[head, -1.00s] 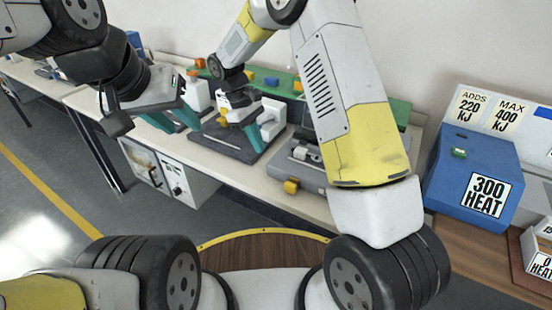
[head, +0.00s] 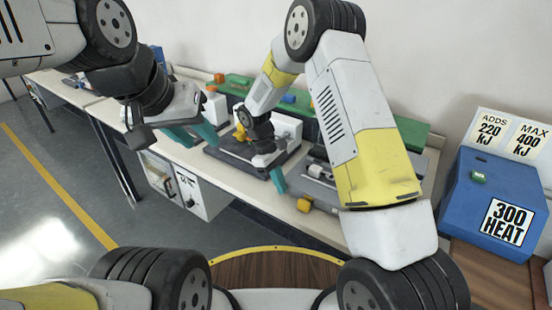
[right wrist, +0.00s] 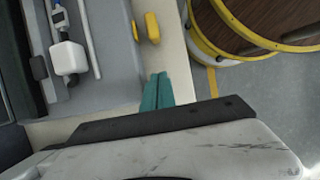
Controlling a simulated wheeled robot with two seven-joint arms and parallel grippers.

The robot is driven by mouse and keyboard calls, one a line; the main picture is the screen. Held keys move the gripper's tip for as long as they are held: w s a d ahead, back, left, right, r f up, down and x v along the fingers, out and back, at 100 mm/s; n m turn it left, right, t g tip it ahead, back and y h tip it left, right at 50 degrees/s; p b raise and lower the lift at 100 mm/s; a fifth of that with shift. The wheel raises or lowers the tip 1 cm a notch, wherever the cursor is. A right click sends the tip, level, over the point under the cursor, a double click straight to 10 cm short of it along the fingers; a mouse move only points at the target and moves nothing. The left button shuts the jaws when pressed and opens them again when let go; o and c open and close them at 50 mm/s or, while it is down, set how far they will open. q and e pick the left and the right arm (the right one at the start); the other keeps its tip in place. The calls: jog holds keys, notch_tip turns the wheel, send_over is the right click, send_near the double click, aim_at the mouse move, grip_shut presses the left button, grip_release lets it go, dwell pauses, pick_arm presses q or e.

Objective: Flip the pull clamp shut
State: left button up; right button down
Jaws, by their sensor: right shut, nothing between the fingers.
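A dark fixture plate (head: 226,156) lies on the bench with a yellow part (head: 241,133) and a white block (head: 288,125) on it. I cannot tell for sure which part is the pull clamp. My right gripper (head: 278,181) points down at the plate's front right corner, its teal fingers shut and empty. In the right wrist view the shut fingers (right wrist: 157,92) are over the pale bench edge, beside a grey device (right wrist: 112,60) and apart from its yellow knob (right wrist: 152,27). My left gripper (head: 193,135) is open and empty, left of the plate.
The grey device (head: 322,190) with yellow knobs stands right of the plate. Green strips and small blocks line the bench's back. A blue heat box (head: 490,205) stands far right. A round wooden top (head: 270,272) with a yellow rim is in front. The floor at left is clear.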

aim_at(308, 202)
jog(key=s+d, duration=0.1)
jog(key=s+d+f, duration=0.1)
jog(key=d, duration=0.1)
jog(key=shift+s+d+f, duration=0.15)
jog(key=shift+d, duration=0.05)
jog(key=shift+s+d, duration=0.15)
jog(key=shift+d, duration=0.05)
jog(key=s+d, duration=0.1)
jog(key=d, duration=0.1)
jog(key=s+d, duration=0.2)
jog(key=shift+s+d, duration=0.1)
jog(key=shift+d, duration=0.25)
jog(key=shift+a, duration=0.15)
jog(key=w+a, duration=0.2)
jog(key=a, duration=0.1)
jog(key=shift+w+a+r, duration=0.2)
jog(key=shift+w+a, duration=0.1)
jog(key=shift+w, duration=0.1)
jog(key=v, duration=0.9)
jog(key=shift+r, duration=0.25)
